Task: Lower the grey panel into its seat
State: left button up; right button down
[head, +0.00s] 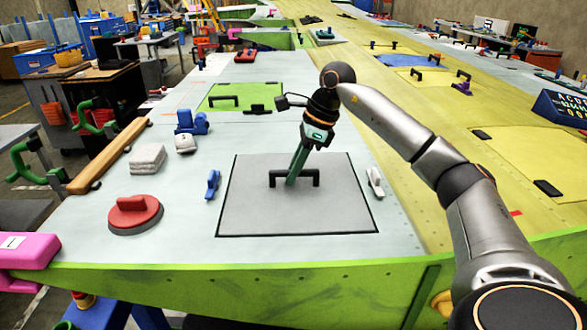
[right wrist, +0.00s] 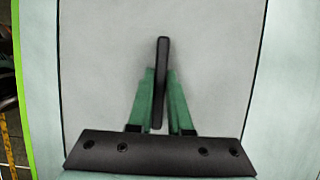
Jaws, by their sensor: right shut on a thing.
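The grey panel (head: 260,208) lies on the pale wing surface in the head view, with a dark line around its edge. A black handle (head: 312,178) stands at its middle. My right gripper (head: 293,181) comes down from above and is shut on this handle. In the right wrist view the green fingers of my right gripper (right wrist: 160,115) close on both sides of the handle (right wrist: 162,75), with the grey panel (right wrist: 95,60) beneath. I cannot tell whether the panel is fully flush with the surface. My left gripper is not in view.
A blue clamp (head: 213,184) and a white clamp (head: 375,182) flank the panel. A red suction cup (head: 135,213), white blocks (head: 148,158) and a blue tool (head: 191,122) lie to the left. A green panel (head: 240,96) with black handles is farther back.

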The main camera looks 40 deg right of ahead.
jog(key=shift+f, duration=0.25)
jog(key=c, duration=0.8)
grip_release()
jog(key=shift+o, duration=0.2)
jog(key=shift+f, duration=0.1)
jog(key=p+v, duration=0.1)
jog(key=v, duration=1.1)
jog(key=shift+r, duration=0.3)
jog(key=shift+s+d, duration=0.1)
